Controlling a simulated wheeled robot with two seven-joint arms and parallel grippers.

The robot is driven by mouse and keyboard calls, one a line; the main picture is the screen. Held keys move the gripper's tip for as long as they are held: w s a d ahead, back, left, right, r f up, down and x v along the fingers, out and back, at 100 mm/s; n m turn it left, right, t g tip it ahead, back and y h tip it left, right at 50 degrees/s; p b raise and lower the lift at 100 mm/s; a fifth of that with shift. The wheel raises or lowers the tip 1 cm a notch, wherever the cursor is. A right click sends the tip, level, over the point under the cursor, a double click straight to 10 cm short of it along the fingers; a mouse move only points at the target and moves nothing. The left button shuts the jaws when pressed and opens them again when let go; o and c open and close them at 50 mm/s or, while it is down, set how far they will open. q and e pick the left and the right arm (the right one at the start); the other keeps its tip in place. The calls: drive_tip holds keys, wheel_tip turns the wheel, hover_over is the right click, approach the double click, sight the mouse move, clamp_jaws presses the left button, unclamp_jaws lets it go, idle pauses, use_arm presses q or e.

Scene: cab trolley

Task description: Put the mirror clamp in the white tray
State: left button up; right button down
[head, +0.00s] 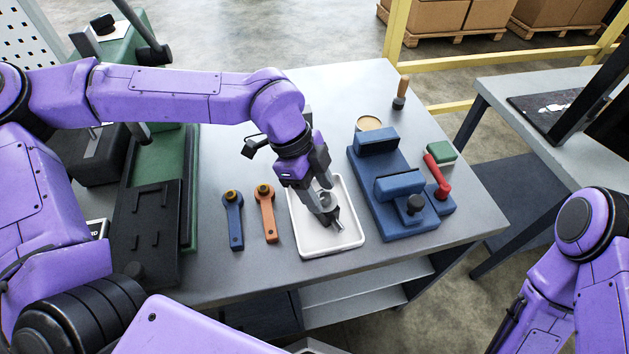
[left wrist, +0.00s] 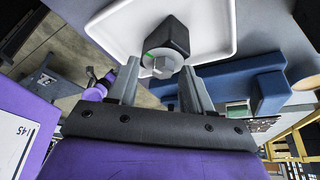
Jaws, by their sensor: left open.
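The white tray (head: 297,229) lies on the grey table, and its rim also shows in the left wrist view (left wrist: 110,38). The mirror clamp, a dark block with a silver hexagonal bolt (left wrist: 168,38), is over the tray floor in the left wrist view. My left gripper (head: 333,221) points down over the tray, its fingers apart. In the left wrist view, the gripper's fingertips (left wrist: 160,70) are on either side of the clamp's bolt end, with no clear grip on it. In the head view the gripper largely hides the clamp. My right gripper is not in view.
A blue-handled tool (head: 234,222) and an orange-handled one (head: 267,215) lie left of the tray. A green machine (head: 157,185) stands at the left. Table space is clear behind the tray.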

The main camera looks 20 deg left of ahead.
use_arm(q)
drive_tip(key=v, duration=1.2)
drive_tip(key=shift+b, duration=0.4)
drive_tip(key=shift+d, duration=0.1)
